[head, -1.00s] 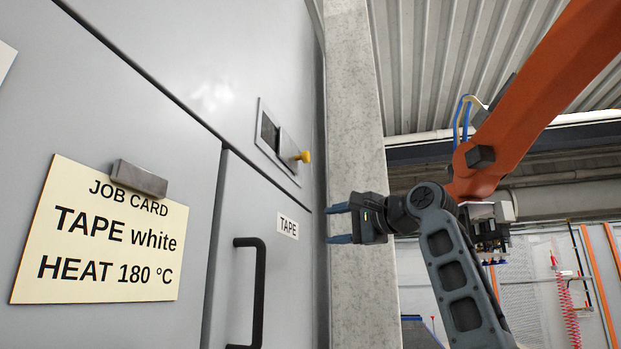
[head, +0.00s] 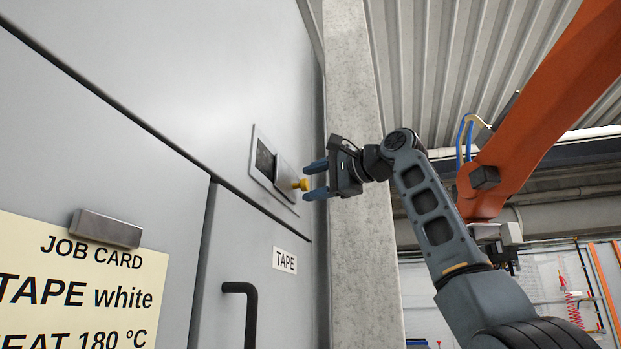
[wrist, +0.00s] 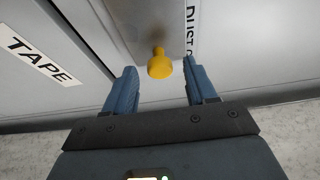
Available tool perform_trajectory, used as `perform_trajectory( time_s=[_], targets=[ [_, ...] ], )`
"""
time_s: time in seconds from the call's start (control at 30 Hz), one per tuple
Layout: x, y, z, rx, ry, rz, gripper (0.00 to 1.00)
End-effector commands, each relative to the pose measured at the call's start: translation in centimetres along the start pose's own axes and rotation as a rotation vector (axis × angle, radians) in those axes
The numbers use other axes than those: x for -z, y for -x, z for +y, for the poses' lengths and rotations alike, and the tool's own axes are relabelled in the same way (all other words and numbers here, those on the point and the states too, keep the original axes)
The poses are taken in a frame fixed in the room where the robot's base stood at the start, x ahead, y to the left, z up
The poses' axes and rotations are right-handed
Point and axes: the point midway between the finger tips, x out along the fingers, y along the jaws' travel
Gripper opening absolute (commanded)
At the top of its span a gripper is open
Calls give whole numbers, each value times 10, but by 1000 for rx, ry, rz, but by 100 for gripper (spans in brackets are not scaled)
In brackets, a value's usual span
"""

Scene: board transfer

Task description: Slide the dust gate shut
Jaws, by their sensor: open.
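The dust gate (head: 286,178) is a small grey plate in a frame on the grey cabinet front. A dark opening (head: 265,160) shows at its left, so the gate stands at least partly open. A yellow knob (head: 301,185) sticks out from the gate. My gripper (head: 315,180) is open, its two blue fingers pointing at the knob from the right. In the wrist view the yellow knob (wrist: 159,65) lies between and a little beyond the fingertips (wrist: 160,80), with space on both sides. I see no contact.
A TAPE label (head: 285,260) and a black handle (head: 245,310) are below the gate. A job card (head: 80,285) hangs at the left under a clip. A concrete pillar (head: 355,120) stands right behind my gripper. An orange robot arm (head: 525,110) is at the right.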

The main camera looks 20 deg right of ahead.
Motion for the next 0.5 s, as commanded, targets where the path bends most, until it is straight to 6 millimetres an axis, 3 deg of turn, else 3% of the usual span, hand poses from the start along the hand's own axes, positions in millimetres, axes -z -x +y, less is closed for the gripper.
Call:
perform_trajectory(
  time_s=[0.13,0.4,0.5],
  targets=[
    [0,-10,0,0,0,0,56],
    [0,-12,1,1,0,0,56],
    [0,-12,1,1,0,0,49]
  ],
)
